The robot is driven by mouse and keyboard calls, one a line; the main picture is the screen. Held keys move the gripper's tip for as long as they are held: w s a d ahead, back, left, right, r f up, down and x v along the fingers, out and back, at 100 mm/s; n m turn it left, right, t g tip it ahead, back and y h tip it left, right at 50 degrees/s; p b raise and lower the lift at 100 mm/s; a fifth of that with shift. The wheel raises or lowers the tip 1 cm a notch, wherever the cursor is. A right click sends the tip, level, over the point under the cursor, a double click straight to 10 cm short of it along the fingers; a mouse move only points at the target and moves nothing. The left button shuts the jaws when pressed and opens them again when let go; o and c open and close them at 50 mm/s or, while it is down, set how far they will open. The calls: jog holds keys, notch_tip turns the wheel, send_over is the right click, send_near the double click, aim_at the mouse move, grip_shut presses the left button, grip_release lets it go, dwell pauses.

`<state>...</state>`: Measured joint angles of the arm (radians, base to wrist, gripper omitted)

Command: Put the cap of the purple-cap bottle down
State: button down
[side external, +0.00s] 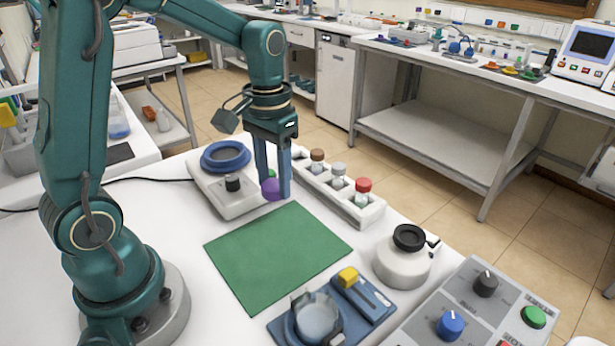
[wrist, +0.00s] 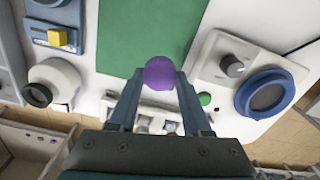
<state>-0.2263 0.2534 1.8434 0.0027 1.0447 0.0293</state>
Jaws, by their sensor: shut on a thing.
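The round purple cap (side external: 271,190) is between the fingertips of my gripper (side external: 274,186), which is shut on it. In the wrist view the cap (wrist: 160,73) sits between the two finger ends (wrist: 158,80), with the green mat's edge behind it. The fingers point down, beside the hotplate and behind the green mat (side external: 278,255). The cap looks to be above the white table, but its exact height is hard to tell. I cannot make out the purple-cap bottle's open body; my fingers hide part of the rack.
A white rack (side external: 372,213) holds bottles with brown (side external: 317,155), grey (side external: 339,169) and red (side external: 363,185) caps. A hotplate device (side external: 226,202) with a blue ring stands left of my gripper. A round white device (side external: 402,266) and blue tray (side external: 368,305) stand near the mat, which is bare.

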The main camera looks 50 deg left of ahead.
send_over(314, 247)
notch_tip(314, 247, down, 5)
jog(key=shift+r, duration=0.1)
jog(key=shift+f, duration=2)
jog(key=shift+c, duration=1.7)
grip_release()
jog(key=shift+f, duration=0.1)
